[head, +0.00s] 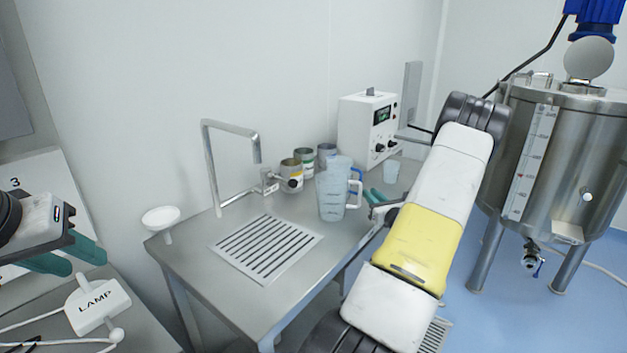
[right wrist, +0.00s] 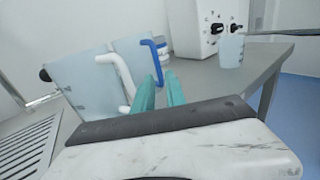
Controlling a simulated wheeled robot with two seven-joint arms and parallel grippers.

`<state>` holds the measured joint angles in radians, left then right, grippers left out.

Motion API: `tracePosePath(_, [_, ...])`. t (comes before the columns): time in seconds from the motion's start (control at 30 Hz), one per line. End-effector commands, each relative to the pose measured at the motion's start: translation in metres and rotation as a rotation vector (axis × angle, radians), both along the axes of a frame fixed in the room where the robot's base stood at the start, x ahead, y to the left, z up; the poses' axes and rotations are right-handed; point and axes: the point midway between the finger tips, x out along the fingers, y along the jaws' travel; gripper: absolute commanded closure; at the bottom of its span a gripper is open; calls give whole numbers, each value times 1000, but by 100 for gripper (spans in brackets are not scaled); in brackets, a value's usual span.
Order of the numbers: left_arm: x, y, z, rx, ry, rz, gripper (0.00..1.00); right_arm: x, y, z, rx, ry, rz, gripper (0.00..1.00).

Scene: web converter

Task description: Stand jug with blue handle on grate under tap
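The jug with the blue handle (right wrist: 132,48) is translucent and upright on the steel table, partly hidden by a second jug. In the head view its blue handle (head: 356,174) shows behind the white one. The jug with the white handle (head: 331,196) stands in front of it. The grate (head: 266,248) is empty, under the bent steel tap (head: 231,127). My right gripper (right wrist: 160,84) is open, its teal fingers apart, with the blue handle's lower end appearing between the tips. I cannot tell whether they touch. My left gripper (head: 70,256) is open and empty at the left.
Several cans (head: 291,175) stand behind the jugs by the wall. A control box (head: 367,128) and a small cup (head: 391,171) are at the far end. A white dish (head: 161,218) is at the left corner. A steel tank (head: 560,160) stands at right.

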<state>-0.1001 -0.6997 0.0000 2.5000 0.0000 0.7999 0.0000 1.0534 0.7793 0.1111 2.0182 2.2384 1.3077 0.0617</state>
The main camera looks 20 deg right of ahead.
Motion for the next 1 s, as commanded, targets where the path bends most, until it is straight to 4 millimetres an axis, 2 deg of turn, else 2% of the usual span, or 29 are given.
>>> tracePosePath(0.57, [0,0,0,0,0,0,64,71,-5,3,-1,-1,2,84])
tracePosePath(0.83, [0,0,0,0,0,0,64,76,-6,3,0,0,2,84])
tracePosePath(0.87, [0,0,0,0,0,0,64,76,-6,3,0,0,2,86])
tracePosePath(0.93, [0,0,0,0,0,0,64,76,-6,3,0,0,2,100])
tracePosePath(1.0, [0,0,0,0,0,0,64,76,-6,3,0,0,2,100])
